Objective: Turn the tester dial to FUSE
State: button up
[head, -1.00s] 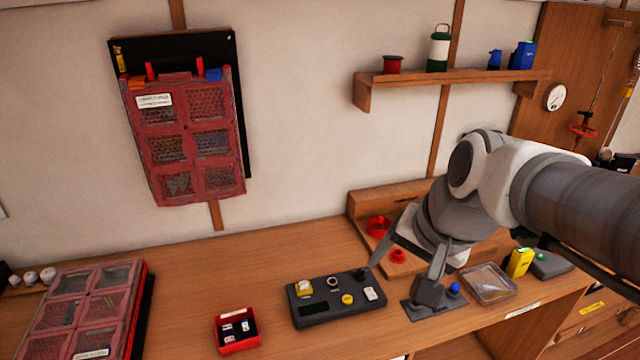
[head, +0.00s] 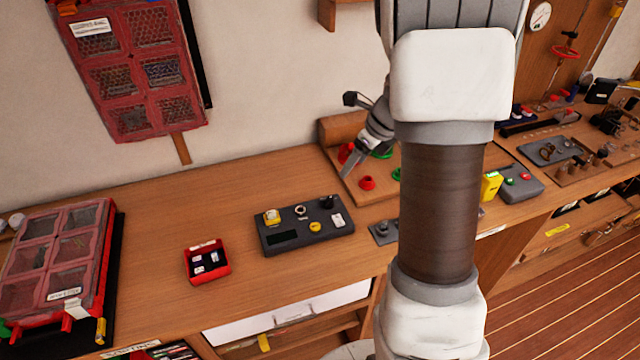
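The tester looks to be the dark grey box (head: 284,239) on the bench. Its top carries a black knob (head: 327,202), a round yellow knob (head: 315,227), a silver ring (head: 301,211), a yellow-and-white block (head: 271,217), a white piece (head: 337,220) and a dark display. I cannot read any markings or tell where a dial points. My gripper (head: 352,164) is behind and above the box, over the wooden tray at the back of the bench, apart from the tester. One finger shows clearly; the rest is partly hidden by my arm.
A red box (head: 208,264) with small parts stands left of the tester. A red compartment case (head: 55,262) lies at far left. A red cup (head: 367,183) is on the wooden tray (head: 345,187). A yellow device (head: 491,186) stands right of my arm.

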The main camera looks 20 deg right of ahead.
aim_at(329, 199)
jog(key=b+x, duration=0.1)
jog(key=x, duration=1.6)
jog(key=shift+f, duration=0.2)
jog(key=shift+c, duration=0.3)
grip_shut()
